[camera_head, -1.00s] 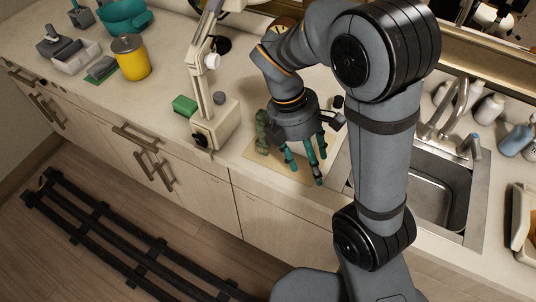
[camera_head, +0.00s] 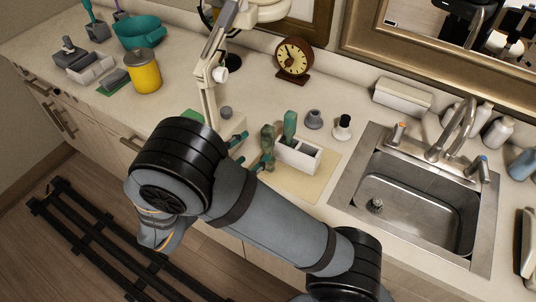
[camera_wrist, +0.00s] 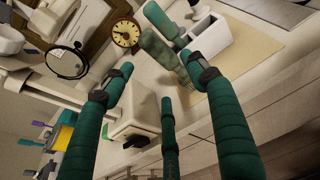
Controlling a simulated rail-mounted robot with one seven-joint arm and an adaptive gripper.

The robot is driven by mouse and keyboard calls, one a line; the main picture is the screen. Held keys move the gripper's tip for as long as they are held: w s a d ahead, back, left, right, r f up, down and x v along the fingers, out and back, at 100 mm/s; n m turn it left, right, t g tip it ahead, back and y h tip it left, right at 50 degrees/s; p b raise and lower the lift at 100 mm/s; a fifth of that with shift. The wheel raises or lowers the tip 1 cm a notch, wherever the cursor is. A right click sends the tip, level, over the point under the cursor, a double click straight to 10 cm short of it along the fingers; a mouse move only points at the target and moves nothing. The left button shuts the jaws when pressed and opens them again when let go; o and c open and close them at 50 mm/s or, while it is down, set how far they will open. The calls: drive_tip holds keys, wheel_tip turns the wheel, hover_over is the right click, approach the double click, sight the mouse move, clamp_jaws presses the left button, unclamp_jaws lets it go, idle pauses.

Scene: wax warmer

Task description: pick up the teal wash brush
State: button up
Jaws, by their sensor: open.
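A teal upright thing, which looks like the teal wash brush (camera_head: 290,124), stands in a white caddy (camera_head: 303,158) on a tan mat. In the wrist view the teal brush (camera_wrist: 158,18) leans out of the caddy (camera_wrist: 212,42) at the top, beyond my fingertips. A mottled green brush-like thing (camera_head: 267,138) stands beside the caddy, and in the wrist view (camera_wrist: 155,46) it is closer to my fingers. My gripper (camera_wrist: 160,78) is open and empty, with teal fingers spread. In the head view my arm hides most of it, and some fingers show left of the caddy.
A pale lamp stand (camera_head: 213,95) rises to the left of the caddy. A clock (camera_head: 294,58) stands behind. A grey pot (camera_head: 314,118) and a dark-topped bottle (camera_head: 342,128) stand right of the caddy. The sink (camera_head: 415,205) is further right.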

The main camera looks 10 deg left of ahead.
sight(262, 146)
drive_tip(key=x, duration=0.3)
drive_tip(key=shift+w+d+f, duration=0.1)
drive_tip(key=shift+w, duration=0.15)
drive_tip(key=w+f, duration=0.1)
drive_tip(key=w+d+p, duration=0.1)
drive_tip(key=w+d+f+p, duration=0.1)
drive_tip(key=w, duration=0.1)
drive_tip(key=shift+w+f, duration=0.15)
drive_tip(key=shift+f, duration=0.15)
drive_tip(key=c, duration=0.3)
drive_tip(key=shift+a, duration=0.1)
drive_tip(key=c, duration=1)
clamp_jaws()
drive_tip(key=shift+r, duration=0.1)
